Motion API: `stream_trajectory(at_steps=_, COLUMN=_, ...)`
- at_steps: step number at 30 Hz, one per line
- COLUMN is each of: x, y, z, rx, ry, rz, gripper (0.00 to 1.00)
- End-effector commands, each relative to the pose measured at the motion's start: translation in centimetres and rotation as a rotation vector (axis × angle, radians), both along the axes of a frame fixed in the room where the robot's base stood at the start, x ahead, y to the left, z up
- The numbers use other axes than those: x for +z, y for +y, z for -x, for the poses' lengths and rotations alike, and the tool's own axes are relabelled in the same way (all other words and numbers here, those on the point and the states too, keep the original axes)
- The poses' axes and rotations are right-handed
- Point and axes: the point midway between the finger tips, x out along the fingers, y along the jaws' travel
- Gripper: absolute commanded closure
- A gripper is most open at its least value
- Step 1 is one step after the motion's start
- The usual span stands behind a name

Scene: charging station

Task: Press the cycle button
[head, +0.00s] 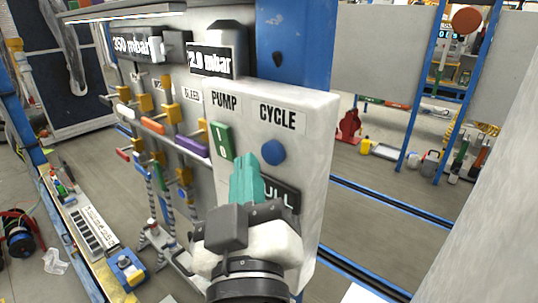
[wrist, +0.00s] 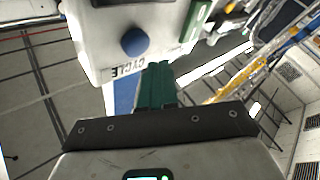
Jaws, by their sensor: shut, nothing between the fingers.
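The cycle button is a round blue knob (head: 273,152) under the CYCLE label on the right part of a pale control box (head: 318,130). It also shows in the wrist view (wrist: 135,41), upper middle, with the CYCLE label upside down below it. My gripper (head: 246,162) has teal fingers, shut and empty. In the head view the fingertips appear just left of and below the button. In the wrist view the fingertips (wrist: 157,66) sit below and right of the button, with a visible gap in the picture. I cannot tell their exact depth from the panel.
A green PUMP rocker switch (head: 222,141) is left of the button. A partly hidden label ending in "ULL" (head: 283,194) is below it. Valves with yellow, orange and purple handles (head: 190,146) line the panel's left. Open floor (head: 400,215) lies to the right.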

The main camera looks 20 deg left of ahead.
Motion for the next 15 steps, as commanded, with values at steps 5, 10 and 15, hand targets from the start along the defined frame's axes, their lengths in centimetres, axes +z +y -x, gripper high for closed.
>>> stream_trajectory(at_steps=5, x=-0.2, y=0.6, z=1.6, rx=0.003, ry=-0.001, rz=0.0, gripper=1.0)
stream_trajectory(at_steps=10, x=-0.1, y=1.1, z=3.1, rx=0.003, ry=-0.001, rz=0.0, gripper=1.0)
stream_trajectory(at_steps=15, x=-0.1, y=1.4, z=3.9, rx=0.001, ry=0.0, rz=-0.001, gripper=1.0)
